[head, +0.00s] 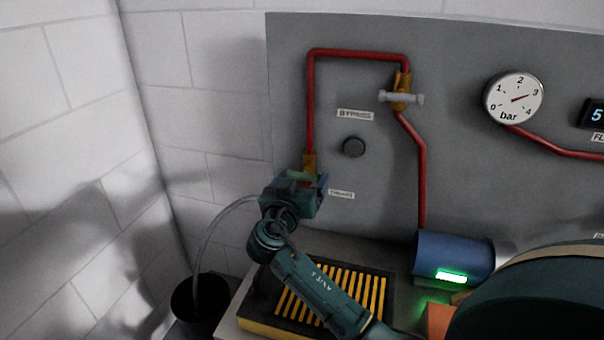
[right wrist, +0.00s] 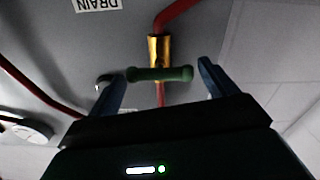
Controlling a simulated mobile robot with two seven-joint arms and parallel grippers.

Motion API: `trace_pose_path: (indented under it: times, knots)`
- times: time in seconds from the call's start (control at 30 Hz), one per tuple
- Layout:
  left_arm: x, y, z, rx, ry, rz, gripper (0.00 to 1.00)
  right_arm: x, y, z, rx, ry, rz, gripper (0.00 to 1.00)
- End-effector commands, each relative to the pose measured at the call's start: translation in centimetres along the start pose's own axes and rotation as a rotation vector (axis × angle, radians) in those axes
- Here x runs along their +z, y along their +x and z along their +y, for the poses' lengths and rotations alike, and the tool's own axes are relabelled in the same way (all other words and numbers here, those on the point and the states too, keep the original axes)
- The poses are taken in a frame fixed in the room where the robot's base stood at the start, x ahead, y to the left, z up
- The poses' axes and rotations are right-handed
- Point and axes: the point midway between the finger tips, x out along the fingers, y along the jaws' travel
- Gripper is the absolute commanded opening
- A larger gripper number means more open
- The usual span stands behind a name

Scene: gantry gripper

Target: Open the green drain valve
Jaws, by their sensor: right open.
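The green drain valve handle (right wrist: 160,74) lies crosswise to its brass body (right wrist: 158,47) and the red pipe in the right wrist view. In the head view the handle (head: 300,174) shows just above my right gripper (head: 301,182), which partly hides the valve. My right gripper (right wrist: 155,72) is open. Its two blue fingers stand on either side of the handle in the picture, one near each end. I see no clear contact, and the depth gap is hard to judge. The DRAIN label (right wrist: 97,4) is beside the valve. My left gripper is not in view.
A bypass valve (head: 402,97) with a light grey handle sits higher on the grey panel (head: 460,170). A round dark knob (head: 353,147) and a pressure gauge (head: 513,98) are also there. Below are a yellow-slatted grate (head: 262,329), a blue cylinder (head: 452,255) and a black bucket (head: 185,303) with a hose.

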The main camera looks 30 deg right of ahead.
Motion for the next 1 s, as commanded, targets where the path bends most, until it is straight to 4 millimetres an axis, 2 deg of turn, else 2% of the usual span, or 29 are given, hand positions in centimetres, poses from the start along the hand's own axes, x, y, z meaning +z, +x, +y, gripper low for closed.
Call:
trace_pose_path:
  times: [0.13,0.4,0.73,1.0]
  knots:
    - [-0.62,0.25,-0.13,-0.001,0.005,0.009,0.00,0.01,0.82,0.06,0.001,0.000,0.000,0.84]
    - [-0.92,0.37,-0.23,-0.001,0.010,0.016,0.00,0.06,0.90,0.04,0.001,0.001,-0.001,0.84]
    - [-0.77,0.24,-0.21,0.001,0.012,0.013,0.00,0.06,0.86,0.03,0.001,0.000,-0.001,0.57]
    - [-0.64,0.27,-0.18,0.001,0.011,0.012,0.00,0.10,0.85,0.02,0.001,-0.024,-0.001,0.56]
